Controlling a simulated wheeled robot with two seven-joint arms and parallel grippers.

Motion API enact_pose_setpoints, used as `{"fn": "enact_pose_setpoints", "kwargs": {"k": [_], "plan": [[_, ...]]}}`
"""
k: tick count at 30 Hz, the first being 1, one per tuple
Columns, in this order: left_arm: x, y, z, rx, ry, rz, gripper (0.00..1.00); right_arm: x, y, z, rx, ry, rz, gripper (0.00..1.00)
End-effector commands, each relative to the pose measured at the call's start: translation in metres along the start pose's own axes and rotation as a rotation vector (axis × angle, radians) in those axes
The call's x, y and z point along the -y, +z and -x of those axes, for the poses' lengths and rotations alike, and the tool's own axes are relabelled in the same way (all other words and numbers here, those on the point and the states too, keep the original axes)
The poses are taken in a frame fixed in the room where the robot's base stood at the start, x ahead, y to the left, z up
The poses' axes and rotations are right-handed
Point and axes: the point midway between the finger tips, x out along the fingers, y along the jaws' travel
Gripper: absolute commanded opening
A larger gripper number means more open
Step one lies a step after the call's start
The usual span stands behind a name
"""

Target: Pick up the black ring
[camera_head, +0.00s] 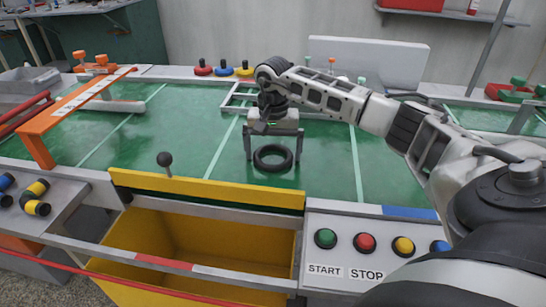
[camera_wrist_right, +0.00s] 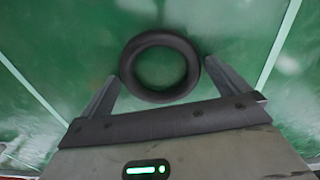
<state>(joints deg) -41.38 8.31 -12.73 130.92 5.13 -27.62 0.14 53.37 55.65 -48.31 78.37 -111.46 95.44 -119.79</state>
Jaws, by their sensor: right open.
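My left gripper is not in view.
A yellow bin (camera_head: 205,240) with a raised yellow edge and a black knob (camera_head: 164,159) is nearest me. A button panel (camera_head: 370,245) stands right of it. An orange gate (camera_head: 75,105) spans the belt at left. The belt around the ring is clear.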

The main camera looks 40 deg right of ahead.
Motion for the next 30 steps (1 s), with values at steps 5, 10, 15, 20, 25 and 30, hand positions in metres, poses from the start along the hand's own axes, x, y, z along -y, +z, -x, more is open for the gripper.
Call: {"fn": "enact_pose_setpoints", "kwargs": {"k": [5, 10, 15, 20, 25, 30], "plan": [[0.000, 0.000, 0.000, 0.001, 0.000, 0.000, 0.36, 0.000, 0.000, 0.000, 0.000, 0.000, 0.000, 0.67], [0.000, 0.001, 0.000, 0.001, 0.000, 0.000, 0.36, 0.000, 0.000, 0.001, 0.000, -0.001, 0.000, 0.60], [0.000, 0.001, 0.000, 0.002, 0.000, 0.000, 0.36, 0.000, 0.000, 0.002, 0.000, -0.001, 0.000, 0.60], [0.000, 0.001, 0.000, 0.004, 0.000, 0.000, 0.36, 0.001, -0.001, 0.011, -0.001, -0.002, 0.000, 0.60], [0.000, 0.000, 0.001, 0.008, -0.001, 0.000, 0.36, 0.001, -0.001, 0.035, -0.003, -0.004, 0.001, 0.60], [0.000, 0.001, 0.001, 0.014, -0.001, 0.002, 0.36, -0.017, 0.020, 0.065, -0.004, -0.001, 0.002, 0.60]]}}
